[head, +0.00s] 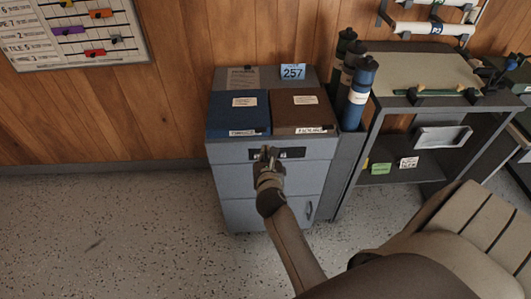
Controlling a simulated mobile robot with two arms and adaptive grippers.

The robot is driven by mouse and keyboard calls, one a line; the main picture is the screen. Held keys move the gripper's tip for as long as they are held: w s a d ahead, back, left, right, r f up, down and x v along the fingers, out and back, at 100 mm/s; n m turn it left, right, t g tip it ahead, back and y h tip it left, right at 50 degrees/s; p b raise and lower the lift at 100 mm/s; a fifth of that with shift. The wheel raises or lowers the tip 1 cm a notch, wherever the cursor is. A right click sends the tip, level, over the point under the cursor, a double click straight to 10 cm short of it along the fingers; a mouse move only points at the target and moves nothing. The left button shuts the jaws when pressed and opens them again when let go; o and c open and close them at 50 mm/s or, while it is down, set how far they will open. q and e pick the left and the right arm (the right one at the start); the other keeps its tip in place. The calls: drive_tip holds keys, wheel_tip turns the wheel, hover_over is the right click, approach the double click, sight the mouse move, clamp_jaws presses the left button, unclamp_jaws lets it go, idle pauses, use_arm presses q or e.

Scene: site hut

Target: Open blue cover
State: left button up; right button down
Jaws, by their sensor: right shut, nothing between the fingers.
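The blue cover (238,122) lies flat and closed on the left half of the top of a grey cabinet (232,183). It has a white label on top and another along its front edge. My right gripper (266,153) is shut and empty. In the picture it shows just below the front edge of the covers, over the dark strip on the cabinet front. I cannot tell whether it touches the cabinet. My left gripper is not in view.
A brown cover (298,110) sits right beside the blue one. A 257 sign (292,72) stands behind them. Several bottles, one blue (358,92), stand at the right. A shelf unit (420,138) is further right. The floor (110,230) at left is clear.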

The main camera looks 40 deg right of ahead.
drive_tip(key=x, duration=0.8)
drive_tip(key=shift+w+d+f+b, duration=0.1)
drive_tip(key=shift+w+f+b, duration=0.1)
drive_tip(key=shift+b, duration=0.1)
drive_tip(key=shift+r, duration=0.15)
